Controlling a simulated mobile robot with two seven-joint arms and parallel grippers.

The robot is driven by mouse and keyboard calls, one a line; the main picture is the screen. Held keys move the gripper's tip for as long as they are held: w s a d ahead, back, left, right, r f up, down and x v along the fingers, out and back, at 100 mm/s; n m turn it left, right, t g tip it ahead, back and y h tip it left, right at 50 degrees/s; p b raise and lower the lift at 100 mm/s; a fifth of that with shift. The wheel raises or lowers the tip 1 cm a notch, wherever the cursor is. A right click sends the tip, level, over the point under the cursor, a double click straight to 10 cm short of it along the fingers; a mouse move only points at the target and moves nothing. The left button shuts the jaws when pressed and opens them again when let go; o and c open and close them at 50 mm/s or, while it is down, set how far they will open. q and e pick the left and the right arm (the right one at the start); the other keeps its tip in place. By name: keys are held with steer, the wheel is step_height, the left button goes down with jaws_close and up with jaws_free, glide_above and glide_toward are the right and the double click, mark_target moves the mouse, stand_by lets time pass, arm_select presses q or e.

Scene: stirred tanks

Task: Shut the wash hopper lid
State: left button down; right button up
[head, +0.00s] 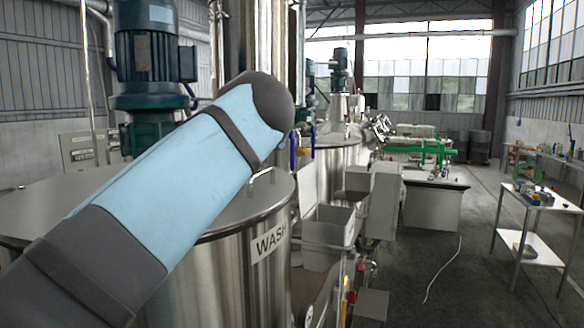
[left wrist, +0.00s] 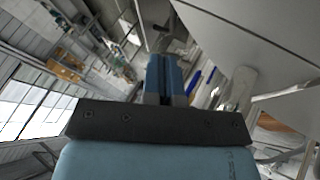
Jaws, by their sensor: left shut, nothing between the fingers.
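The steel tank labelled WASH (head: 228,275) stands at the left in the head view, with a flat metal top (head: 70,190) partly hidden behind my left arm. An open-topped grey box (head: 327,228), which looks like the hopper, is beside the tank on its right. I cannot tell for sure which panel is its lid. My left arm crosses the tank in the head view and hides its own gripper there. In the left wrist view my left gripper (left wrist: 166,72) is shut and empty, with pale panels beyond it to the right. My right gripper is not in view.
A motor (head: 150,45) rises above the tank at the left. Grey boxes (head: 385,200) and pipework crowd the space right of the hopper. A side table (head: 535,197) with small items stands at the far right. The floor (head: 470,265) between is mostly clear, with a thin white line on it.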

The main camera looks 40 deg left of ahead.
arm_select(q)
steer(key=shift+w+d+f, duration=0.2)
steer(key=shift+d+f, duration=0.05)
steer(key=shift+d, duration=0.05)
steer(key=p, duration=0.3)
glide_toward(309, 181)
steer(key=x, duration=0.4)
steer(key=shift+w+a, duration=0.3)
steer(key=shift+w, duration=0.05)
steer(key=shift+w+d+f, duration=0.15)
steer(key=shift+d+f, duration=0.05)
steer(key=shift+f, duration=0.25)
steer(key=shift+w, duration=0.1)
